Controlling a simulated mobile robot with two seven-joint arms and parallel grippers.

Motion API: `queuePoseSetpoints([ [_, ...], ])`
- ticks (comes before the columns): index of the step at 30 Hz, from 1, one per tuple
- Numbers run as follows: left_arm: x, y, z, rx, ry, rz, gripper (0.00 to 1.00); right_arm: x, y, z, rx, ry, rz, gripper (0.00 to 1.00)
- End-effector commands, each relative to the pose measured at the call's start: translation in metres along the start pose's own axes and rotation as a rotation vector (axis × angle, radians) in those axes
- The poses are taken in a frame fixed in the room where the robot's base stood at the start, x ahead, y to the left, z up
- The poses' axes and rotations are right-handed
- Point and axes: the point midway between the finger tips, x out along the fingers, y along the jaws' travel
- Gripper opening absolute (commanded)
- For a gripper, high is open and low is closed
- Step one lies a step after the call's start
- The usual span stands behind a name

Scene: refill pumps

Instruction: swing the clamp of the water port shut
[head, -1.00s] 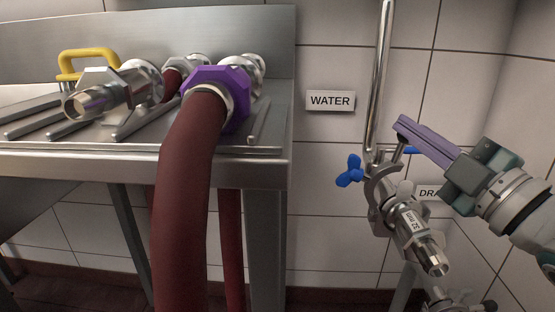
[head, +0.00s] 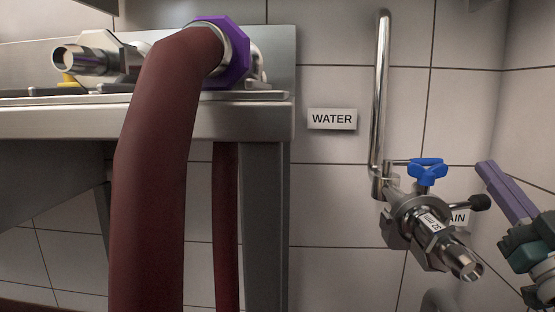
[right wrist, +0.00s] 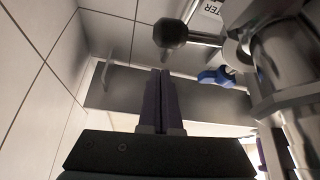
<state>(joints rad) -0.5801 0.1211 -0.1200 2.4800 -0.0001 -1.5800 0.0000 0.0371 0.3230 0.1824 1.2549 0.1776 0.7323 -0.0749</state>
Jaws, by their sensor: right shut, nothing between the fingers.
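The water port is a steel pipe (head: 380,90) ending in a valve with a blue wing handle (head: 428,170) and a hex fitting (head: 436,240) marked 32 mm. The clamp (head: 400,222) appears to lie around the joint between valve and fitting; I cannot tell whether its halves fully meet. A black knob (head: 480,202) on a thin arm sticks out to the right; a black knob (right wrist: 170,33) also shows in the right wrist view. My right gripper (head: 484,168), with purple fingers, is shut and empty, right of the port and apart from it. My left gripper is out of view.
A steel sink table (head: 200,120) stands at left, with a dark red hose (head: 155,180) hanging from a purple nut (head: 236,55). A WATER sign (head: 332,119) is on the tiled wall. The DRAIN sign (head: 459,218) is partly hidden behind the fitting.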

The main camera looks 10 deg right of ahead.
Motion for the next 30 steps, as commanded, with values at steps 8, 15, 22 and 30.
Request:
queuePoseSetpoints([
  [8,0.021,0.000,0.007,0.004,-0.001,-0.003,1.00,-0.014,0.004,0.025,0.148,-0.001,0.087,0.00],
  [15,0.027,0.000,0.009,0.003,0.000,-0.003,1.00,-0.019,0.006,0.032,0.212,0.001,0.124,0.00],
  [22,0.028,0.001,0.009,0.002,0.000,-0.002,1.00,-0.020,0.006,0.034,0.229,0.000,0.134,0.00],
  [30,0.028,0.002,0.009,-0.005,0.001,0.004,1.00,-0.020,0.006,0.034,0.228,-0.001,0.133,0.00],
])
